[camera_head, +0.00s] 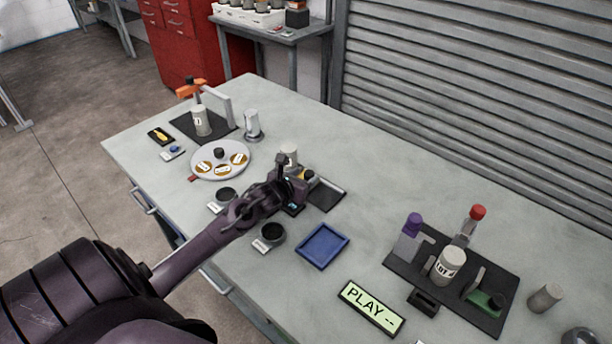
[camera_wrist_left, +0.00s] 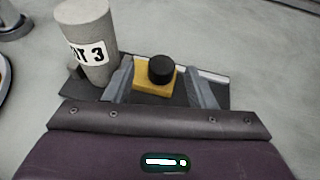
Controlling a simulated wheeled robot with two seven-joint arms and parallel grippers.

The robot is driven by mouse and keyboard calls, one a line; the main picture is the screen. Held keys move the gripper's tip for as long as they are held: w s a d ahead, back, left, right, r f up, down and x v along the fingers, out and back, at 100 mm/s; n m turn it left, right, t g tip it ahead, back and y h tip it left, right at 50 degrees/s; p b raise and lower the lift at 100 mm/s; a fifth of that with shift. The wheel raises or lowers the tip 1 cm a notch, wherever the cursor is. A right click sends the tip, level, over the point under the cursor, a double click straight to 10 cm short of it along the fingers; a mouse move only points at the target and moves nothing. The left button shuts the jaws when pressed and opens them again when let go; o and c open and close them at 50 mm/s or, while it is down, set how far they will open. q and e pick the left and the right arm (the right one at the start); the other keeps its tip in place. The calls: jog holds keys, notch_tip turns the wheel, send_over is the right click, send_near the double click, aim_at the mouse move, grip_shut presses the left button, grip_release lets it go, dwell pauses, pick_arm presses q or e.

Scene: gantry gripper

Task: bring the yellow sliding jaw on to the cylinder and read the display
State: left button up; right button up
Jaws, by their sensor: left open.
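The yellow sliding jaw (camera_wrist_left: 150,82) with a black knob (camera_wrist_left: 162,69) sits on a dark rail in the left wrist view. A grey cylinder (camera_wrist_left: 86,42) with a label ending in "T 3" stands upright to its left, with a gap between them. The display (camera_head: 371,307) at the table's front reads "PLAY --". My right gripper is not in view.
A blue tray (camera_head: 323,246) lies right of my left arm. A black board (camera_head: 400,262) with a labelled cylinder and purple and red-topped parts stands further right. A round plate (camera_head: 204,172) with labelled discs is at left.

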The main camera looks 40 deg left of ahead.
pick_arm(q)
jog(key=v, duration=0.5)
jog(key=shift+s+r, duration=0.2)
jog(key=shift+s, duration=0.15)
dwell(0.4)
dwell(0.3)
